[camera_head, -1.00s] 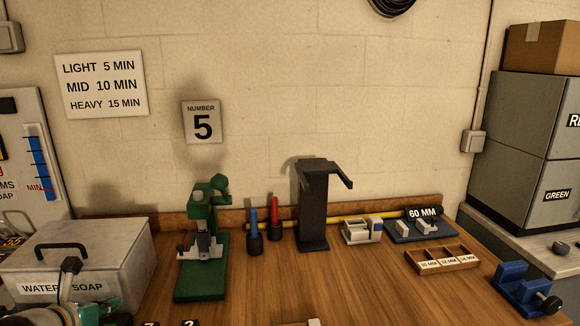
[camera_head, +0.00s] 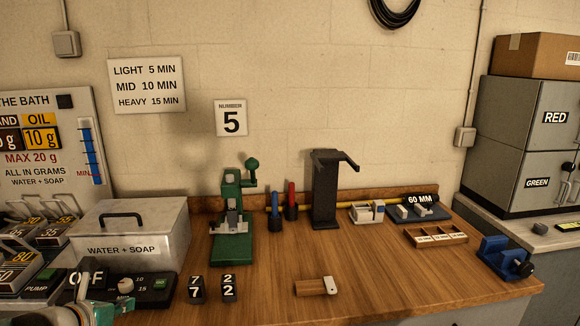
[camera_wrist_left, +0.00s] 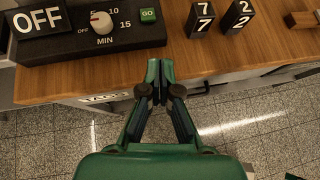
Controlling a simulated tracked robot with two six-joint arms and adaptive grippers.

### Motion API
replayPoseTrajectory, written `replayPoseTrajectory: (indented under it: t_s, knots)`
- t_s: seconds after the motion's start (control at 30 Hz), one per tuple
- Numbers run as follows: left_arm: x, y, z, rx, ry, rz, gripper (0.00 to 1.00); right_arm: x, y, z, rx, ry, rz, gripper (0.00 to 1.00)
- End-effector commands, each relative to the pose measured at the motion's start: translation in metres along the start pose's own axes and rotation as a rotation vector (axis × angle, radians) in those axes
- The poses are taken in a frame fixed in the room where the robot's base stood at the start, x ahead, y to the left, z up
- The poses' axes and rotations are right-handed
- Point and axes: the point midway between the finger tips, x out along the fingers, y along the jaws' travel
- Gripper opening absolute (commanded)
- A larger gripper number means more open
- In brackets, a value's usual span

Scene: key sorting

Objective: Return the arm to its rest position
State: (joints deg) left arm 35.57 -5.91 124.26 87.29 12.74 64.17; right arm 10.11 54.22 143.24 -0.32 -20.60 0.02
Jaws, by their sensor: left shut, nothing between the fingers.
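My left gripper (camera_head: 118,306) is low at the bottom left of the head view, partly cut off by the frame edge. In the left wrist view my left gripper (camera_wrist_left: 160,68) is shut and empty, its fingertips together in front of the workbench's front edge (camera_wrist_left: 95,78). The tips are to the right of and below the timer box (camera_wrist_left: 90,38), apart from it as far as I can see. The grey floor shows beneath the fingers. My right gripper is in neither view.
Number blocks 7 (camera_head: 197,289) and 2 (camera_head: 229,287) stand right of the timer. A wooden piece with a white end (camera_head: 312,287) lies near the bench front. The water and soap bath (camera_head: 140,235) and a green press (camera_head: 232,235) stand behind.

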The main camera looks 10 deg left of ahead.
Motion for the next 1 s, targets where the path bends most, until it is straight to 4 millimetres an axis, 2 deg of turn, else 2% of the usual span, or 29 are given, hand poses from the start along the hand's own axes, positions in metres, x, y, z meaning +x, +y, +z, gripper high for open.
replayPoseTrajectory:
  t_s: [0.03, 0.17, 0.33, 0.47, 0.57, 0.67, 0.7, 0.77, 0.8, 0.9, 1.0]
  knots:
    - [0.007, -0.013, 0.000, 0.002, 0.023, -0.032, 0.00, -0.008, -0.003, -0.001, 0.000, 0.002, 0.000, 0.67]
    - [0.025, -0.038, -0.012, 0.008, 0.076, -0.098, 0.00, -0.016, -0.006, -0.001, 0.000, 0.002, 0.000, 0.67]
    - [0.045, -0.081, -0.039, 0.051, 0.171, -0.201, 0.00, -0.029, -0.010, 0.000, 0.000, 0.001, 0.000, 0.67]
    - [0.057, -0.120, -0.072, 0.134, 0.272, -0.297, 0.00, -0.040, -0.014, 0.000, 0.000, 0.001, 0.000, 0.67]
    - [0.060, -0.158, -0.112, 0.271, 0.377, -0.399, 0.00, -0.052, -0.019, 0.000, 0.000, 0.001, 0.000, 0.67]
    - [0.051, -0.203, -0.169, 0.526, 0.494, -0.557, 0.00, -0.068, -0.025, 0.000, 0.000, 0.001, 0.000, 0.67]
    - [0.043, -0.219, -0.194, 0.660, 0.531, -0.635, 0.00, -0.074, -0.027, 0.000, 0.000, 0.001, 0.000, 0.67]
    - [0.028, -0.240, -0.233, 0.891, 0.565, -0.769, 0.00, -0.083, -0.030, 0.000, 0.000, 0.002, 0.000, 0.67]
    - [0.015, -0.252, -0.257, 1.060, 0.567, -0.868, 0.00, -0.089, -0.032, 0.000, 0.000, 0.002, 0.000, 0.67]
    - [-0.014, -0.271, -0.308, 1.488, 0.482, -1.121, 0.00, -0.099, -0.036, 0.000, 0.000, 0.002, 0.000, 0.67]
    - [-0.033, -0.282, -0.342, 1.869, 0.272, -1.333, 0.00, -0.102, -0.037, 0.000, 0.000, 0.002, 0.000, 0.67]
